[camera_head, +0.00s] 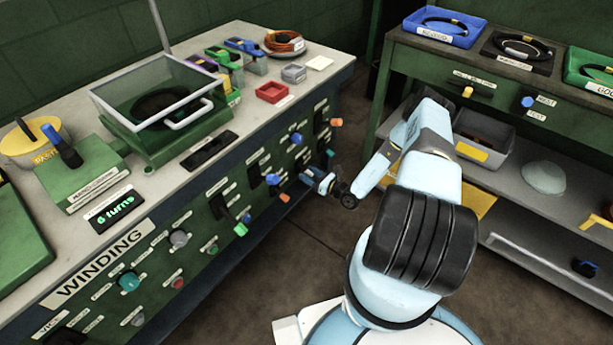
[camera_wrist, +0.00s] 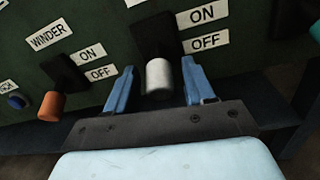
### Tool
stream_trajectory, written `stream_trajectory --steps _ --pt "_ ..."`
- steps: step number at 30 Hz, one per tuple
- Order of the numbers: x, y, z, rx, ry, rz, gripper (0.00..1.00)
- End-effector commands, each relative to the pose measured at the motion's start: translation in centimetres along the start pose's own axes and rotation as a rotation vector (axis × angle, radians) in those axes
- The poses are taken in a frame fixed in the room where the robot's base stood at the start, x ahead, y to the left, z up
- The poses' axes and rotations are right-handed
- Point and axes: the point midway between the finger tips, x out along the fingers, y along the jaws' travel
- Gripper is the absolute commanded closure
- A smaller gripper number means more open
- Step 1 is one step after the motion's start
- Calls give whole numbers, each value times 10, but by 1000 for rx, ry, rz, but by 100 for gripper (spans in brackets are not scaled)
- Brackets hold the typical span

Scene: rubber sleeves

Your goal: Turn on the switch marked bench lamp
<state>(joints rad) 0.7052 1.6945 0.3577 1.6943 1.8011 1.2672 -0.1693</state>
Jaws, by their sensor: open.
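In the wrist view, a switch with a black base and a whitish-grey lever handle (camera_wrist: 158,76) sits on the dark green panel, with ON and OFF labels at its right. The handle points down, toward the OFF end. The label above this switch is cut off, so I cannot read its name. My gripper (camera_wrist: 157,84) is open, with one blue finger on each side of the handle. No contact is clear. In the head view, my gripper (camera_head: 318,180) is at the bench's front panel, hiding the switch there. No readable label says bench lamp.
Left of this switch, the wrist view shows the WINDER switch with an orange handle (camera_wrist: 51,105) and a blue handle (camera_wrist: 16,102). The winding bench (camera_head: 330,75) carries several items on top. A shelf unit (camera_head: 500,190) stands at the right. Open floor (camera_head: 310,240) lies between.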

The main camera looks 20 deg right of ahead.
Motion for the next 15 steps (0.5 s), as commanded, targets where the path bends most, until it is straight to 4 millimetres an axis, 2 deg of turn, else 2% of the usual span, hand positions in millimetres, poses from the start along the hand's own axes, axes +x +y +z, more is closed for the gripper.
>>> stream_trajectory --steps 2,15 --pt "0 0 0 0 0 0 50" --pt "0 1 0 0 0 2 92"
